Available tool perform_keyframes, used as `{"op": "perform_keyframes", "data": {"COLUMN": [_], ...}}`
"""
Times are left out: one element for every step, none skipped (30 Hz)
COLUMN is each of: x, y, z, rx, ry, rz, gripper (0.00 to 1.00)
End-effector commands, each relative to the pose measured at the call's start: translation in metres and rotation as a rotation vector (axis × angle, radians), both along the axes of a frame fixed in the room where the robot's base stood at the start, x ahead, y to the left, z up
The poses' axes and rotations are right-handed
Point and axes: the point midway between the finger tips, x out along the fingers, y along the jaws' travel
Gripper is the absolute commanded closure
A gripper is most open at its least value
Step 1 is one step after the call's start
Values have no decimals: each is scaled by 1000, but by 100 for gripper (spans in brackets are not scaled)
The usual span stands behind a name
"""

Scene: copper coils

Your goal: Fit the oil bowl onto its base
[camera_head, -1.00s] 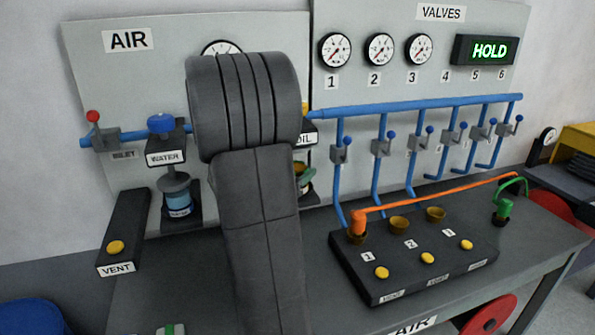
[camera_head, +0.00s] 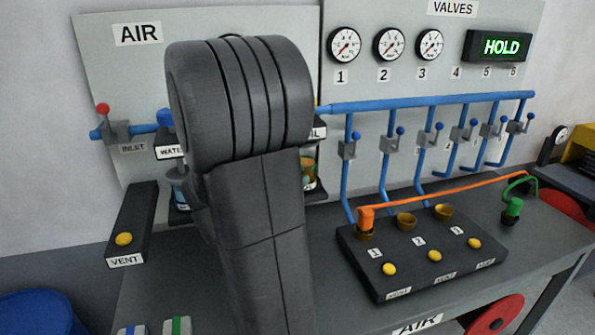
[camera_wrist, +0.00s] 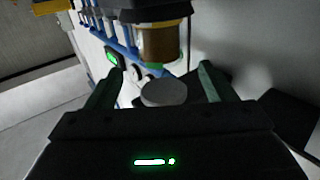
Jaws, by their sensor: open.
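The oil unit's black base (camera_head: 318,133), with its OIL label partly covered, is on the AIR panel behind my arm. An amber oil bowl (camera_head: 309,175) shows below it, mostly hidden by my arm. In the wrist view a short amber cylinder (camera_wrist: 160,43), seemingly this bowl, is under a dark block (camera_wrist: 142,14). I cannot tell whether it is seated. My gripper (camera_wrist: 163,70) is open, its fingers apart below the cylinder in the picture and touching nothing visible. A pale grey disc (camera_wrist: 163,93) shows between the fingers; I cannot tell what it is. The head view hides my gripper.
The water unit (camera_head: 170,152) is left of my arm, partly hidden. A red-knobbed inlet valve (camera_head: 103,110) and the VENT block (camera_head: 132,225) are further left. Right are blue pipes (camera_head: 430,105) and a black block (camera_head: 420,262) with yellow buttons and an orange hose (camera_head: 440,199).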

Motion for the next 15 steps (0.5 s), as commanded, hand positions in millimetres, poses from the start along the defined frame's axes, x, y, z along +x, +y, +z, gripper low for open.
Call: {"op": "perform_keyframes", "data": {"x": [-7, -10, -14, -17, -19, -21, -23, -24, -26, -26, -27, -27, -27, -27, -27], "y": [6, 8, 11, 13, 14, 16, 17, 18, 19, 19, 19, 20, 20, 20, 19], "z": [0, 0, 0, 0, 0, 0, 0, 0, 0, 0, 0, 0, 0, 0, 0], "rx": [-1, -1, 0, 0, -1, -1, -1, -1, -1, -1, -1, -1, -1, -1, -1], "ry": [-1, -1, 0, 0, 0, 0, 0, 0, 1, 1, 1, 1, 1, 1, 1], "rz": [4, 4, 3, 2, 2, 2, 2, 1, 1, 0, 0, 0, 0, -1, -1], "gripper": [23, 23, 23, 23, 23, 23, 23, 23, 23, 23, 23, 23, 23, 23, 23]}}
